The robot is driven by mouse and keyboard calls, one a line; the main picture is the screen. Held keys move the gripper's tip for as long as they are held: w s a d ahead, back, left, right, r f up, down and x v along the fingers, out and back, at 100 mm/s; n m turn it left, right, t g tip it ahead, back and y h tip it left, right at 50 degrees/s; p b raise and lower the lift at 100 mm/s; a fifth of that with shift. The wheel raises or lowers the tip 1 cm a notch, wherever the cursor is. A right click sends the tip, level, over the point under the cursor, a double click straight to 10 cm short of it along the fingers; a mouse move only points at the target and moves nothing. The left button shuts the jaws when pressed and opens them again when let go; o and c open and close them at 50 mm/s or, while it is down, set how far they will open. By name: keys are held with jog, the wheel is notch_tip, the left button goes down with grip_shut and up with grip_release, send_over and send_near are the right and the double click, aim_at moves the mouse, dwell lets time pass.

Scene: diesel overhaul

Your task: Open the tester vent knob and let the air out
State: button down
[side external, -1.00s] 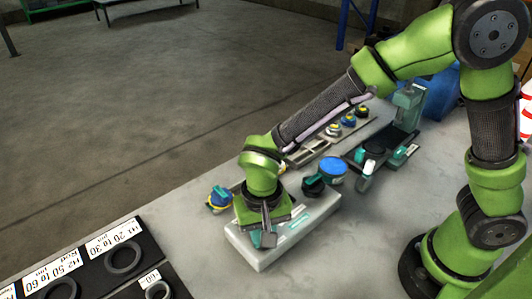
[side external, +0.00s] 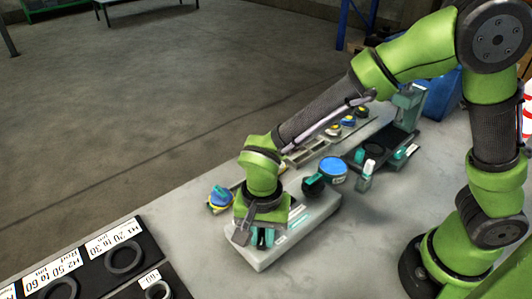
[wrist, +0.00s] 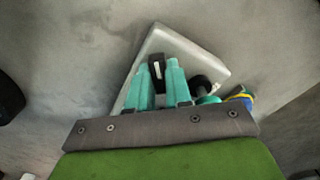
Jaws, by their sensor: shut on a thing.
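The tester is a pale grey flat box (side external: 322,214) on the bench, and its corner shows in the wrist view (wrist: 190,42). The vent knob is black with a white line (wrist: 157,70) and sits between my two teal fingertips in the wrist view. My gripper (side external: 262,238) points down over the near left end of the tester and is shut on the knob; it also shows in the wrist view (wrist: 159,78). In the side view my gripper hides the knob. A black round part with a teal piece (side external: 313,186) stands at the tester's far end.
A blue-topped round container (side external: 333,168) stands behind the tester. A blue and yellow part (side external: 220,198) is left of my gripper. A black tray with rings (side external: 110,262) lies front left.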

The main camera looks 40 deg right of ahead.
jog(key=m, duration=0.4)
jog(key=shift+m, duration=0.3)
jog(key=m, duration=0.3)
jog(key=c, duration=1)
grip_release()
jog(key=shift+c, duration=0.2)
jog(key=shift+r, duration=2.75)
